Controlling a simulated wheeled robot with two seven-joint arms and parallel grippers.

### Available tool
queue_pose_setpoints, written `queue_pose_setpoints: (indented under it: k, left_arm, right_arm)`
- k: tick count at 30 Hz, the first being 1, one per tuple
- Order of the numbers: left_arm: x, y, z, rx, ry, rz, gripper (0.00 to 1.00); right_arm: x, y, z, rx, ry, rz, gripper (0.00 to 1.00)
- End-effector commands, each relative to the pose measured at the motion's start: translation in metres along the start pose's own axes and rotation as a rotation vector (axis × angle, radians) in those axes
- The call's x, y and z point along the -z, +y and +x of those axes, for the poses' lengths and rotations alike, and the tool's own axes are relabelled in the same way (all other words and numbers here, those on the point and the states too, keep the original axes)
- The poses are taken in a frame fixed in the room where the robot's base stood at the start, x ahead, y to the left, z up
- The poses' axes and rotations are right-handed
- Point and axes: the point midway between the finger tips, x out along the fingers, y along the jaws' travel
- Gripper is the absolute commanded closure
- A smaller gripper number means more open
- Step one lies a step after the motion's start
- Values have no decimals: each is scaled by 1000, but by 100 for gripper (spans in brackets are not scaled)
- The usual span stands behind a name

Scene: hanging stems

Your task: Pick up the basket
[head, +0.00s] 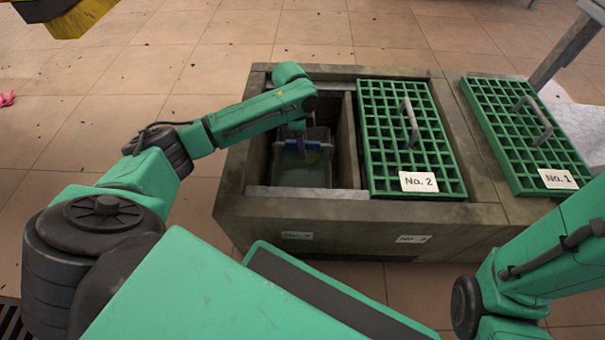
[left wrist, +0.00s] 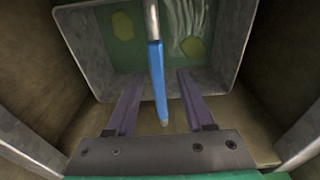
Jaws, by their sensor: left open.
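The basket (head: 305,175) is a grey-walled bin with a green bottom, down in the open left compartment of the stone box. In the left wrist view the basket (left wrist: 225,45) shows yellow-green patches and pale strands inside. Its handle has a blue grip (left wrist: 157,75) that runs between the two fingers. My left gripper (left wrist: 155,80) is open, with one finger on each side of the blue grip and gaps to both. In the head view my left wrist hangs over the compartment and hides part of it. My right gripper is out of view.
A green grate marked No. 2 (head: 437,160) covers the neighbouring compartment. Another green grate marked No. 1 (head: 510,120) lies further right. The compartment walls (head: 257,140) stand close around the basket. Tiled floor (head: 215,75) with dark specks lies open behind and left.

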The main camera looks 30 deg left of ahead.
Motion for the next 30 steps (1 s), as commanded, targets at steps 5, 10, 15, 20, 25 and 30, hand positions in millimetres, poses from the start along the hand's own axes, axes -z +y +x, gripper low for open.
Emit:
queue_pose_setpoints:
  k: [5,10,15,20,25,30]
  left_arm:
    - [-1,1,29,0,-1,0,48]
    - [0,1,26,0,0,0,48]
    - [0,1,26,0,-1,0,100]
    - [0,1,26,0,0,0,100]
    - [0,1,26,0,0,0,100]
    - [-1,1,26,0,0,0,100]
  right_arm:
    - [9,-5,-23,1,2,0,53]
    - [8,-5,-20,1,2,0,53]
    - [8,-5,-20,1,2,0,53]
    - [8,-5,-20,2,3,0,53]
    - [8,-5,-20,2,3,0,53]
    - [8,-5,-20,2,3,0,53]
